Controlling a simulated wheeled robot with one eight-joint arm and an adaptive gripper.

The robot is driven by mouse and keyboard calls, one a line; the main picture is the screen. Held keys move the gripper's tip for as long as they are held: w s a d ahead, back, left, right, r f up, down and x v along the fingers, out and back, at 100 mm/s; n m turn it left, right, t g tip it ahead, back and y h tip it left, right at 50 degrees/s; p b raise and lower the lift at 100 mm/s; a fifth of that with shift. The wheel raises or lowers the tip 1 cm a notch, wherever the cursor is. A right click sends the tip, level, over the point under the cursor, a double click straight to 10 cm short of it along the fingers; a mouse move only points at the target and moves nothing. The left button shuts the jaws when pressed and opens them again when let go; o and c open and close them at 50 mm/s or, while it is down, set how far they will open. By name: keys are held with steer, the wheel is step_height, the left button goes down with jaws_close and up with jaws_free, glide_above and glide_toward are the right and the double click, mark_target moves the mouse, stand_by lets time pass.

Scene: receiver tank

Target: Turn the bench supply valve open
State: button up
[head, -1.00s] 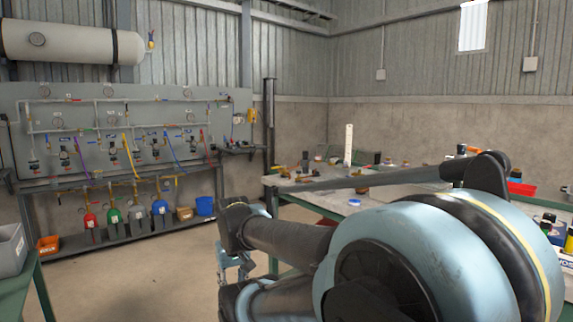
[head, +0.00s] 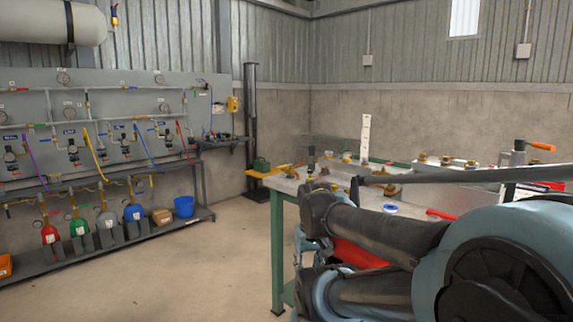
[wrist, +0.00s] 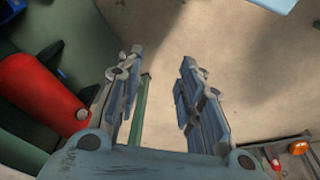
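The wall panel (head: 100,87) at left in the head view carries pipes, gauges and several small valves with coloured handles. The green-legged workbench (head: 277,240) stands at right, with brass fittings (head: 445,160) and an orange-handled fitting (head: 541,146) on it. I cannot tell which part is the bench supply valve. My gripper shows in the wrist view (wrist: 160,62) with its two fingers apart and nothing between them, above bare floor. In the head view it is mostly hidden by my arm, near the bench's front left corner. It touches no valve that I can see.
A shelf below the panel holds red (head: 50,233), green and grey cylinders and a blue bucket (head: 184,206). The concrete floor (head: 190,270) between shelf and bench is clear. A red cylindrical object (wrist: 40,95) is close left of my gripper in the wrist view.

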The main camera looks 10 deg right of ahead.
step_height(320, 180, up, 35)
steer(key=m+g, duration=0.2)
steer(key=m, duration=0.9)
glide_above(285, 166)
steer(key=a, duration=0.2)
step_height(285, 166, down, 16)
steer(key=shift+s+d+f, duration=0.1)
steer(key=shift+d+f, duration=0.05)
steer(key=shift+f, duration=0.05)
jaws_close()
